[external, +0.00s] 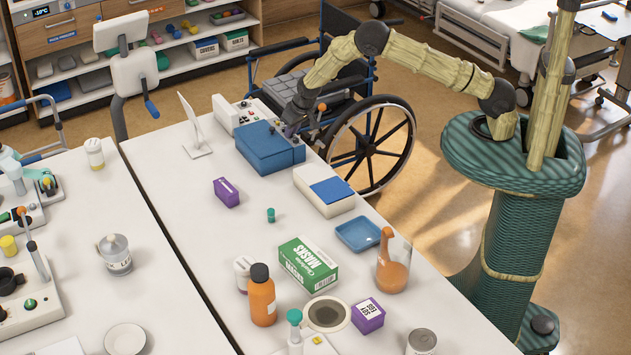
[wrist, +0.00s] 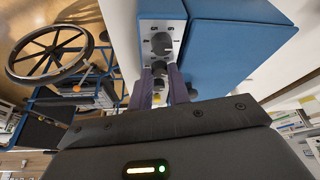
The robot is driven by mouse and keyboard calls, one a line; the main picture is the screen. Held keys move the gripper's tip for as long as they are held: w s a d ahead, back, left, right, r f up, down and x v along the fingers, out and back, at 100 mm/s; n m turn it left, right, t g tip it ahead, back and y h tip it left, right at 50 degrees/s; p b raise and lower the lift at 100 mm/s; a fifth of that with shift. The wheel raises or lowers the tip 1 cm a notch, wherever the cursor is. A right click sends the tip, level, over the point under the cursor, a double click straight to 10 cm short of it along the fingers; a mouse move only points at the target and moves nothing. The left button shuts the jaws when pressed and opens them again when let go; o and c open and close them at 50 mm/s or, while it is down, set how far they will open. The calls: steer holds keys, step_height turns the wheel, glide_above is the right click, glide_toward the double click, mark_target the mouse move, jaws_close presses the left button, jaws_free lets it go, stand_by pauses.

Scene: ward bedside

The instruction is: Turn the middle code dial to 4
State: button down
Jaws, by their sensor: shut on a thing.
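The blue box (external: 268,150) stands on the white table near its far right edge. In the wrist view, the blue box (wrist: 230,45) has a grey panel (wrist: 148,28) with a row of dark dials. One dial (wrist: 160,43) is clear of my fingers, and its pointer and marks are too small to read. My gripper (external: 289,133) is at the box's right end. In the wrist view, my gripper (wrist: 160,80) is shut on the dial beside that one (wrist: 158,68), which looks like the middle dial. The panel beyond my fingers is hidden by my gripper, as is the held dial's setting.
A wheelchair (external: 375,145) stands close beside the table behind my arm. A white device with knobs (external: 232,113) is behind the box. A white box with a blue top (external: 325,190), a purple box (external: 226,192) and a blue tray (external: 360,234) are nearer.

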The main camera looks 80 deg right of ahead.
steer(key=m, duration=0.1)
steer(key=m+h, duration=0.1)
steer(key=shift+w+a+m+g, duration=0.2)
steer(key=shift+m+g, duration=0.1)
steer(key=shift+m, duration=0.1)
steer(key=m, duration=0.2)
steer(key=shift+f+m+g+h+b, duration=0.1)
steer(key=shift+m+g+h+b, duration=0.2)
steer(key=shift+m+g+b, duration=0.1)
steer(key=m+b, duration=0.1)
steer(key=m, duration=0.1)
steer(key=m+g+b, duration=0.1)
steer(key=m+b, duration=0.1)
steer(key=m+g+b, duration=0.1)
steer(key=m, duration=0.1)
steer(key=shift+w+a+h, duration=0.1)
steer(key=shift+w+h, duration=0.25)
steer(key=shift+h, duration=0.05)
steer(key=m+g+b, duration=0.1)
steer(key=m, duration=0.2)
steer(key=m+g+b, duration=0.1)
steer(key=m+b, duration=0.1)
steer(key=shift+w+m+g+y, duration=0.2)
steer(key=shift+m+g+y, duration=0.1)
steer(key=shift+m, duration=0.1)
steer(key=shift+w+m+g+y, duration=0.1)
steer(key=shift+m+g+y, duration=0.45)
steer(key=shift+m, duration=1.45)
steer(key=shift+d+m, duration=0.2)
steer(key=shift+m, duration=0.3)
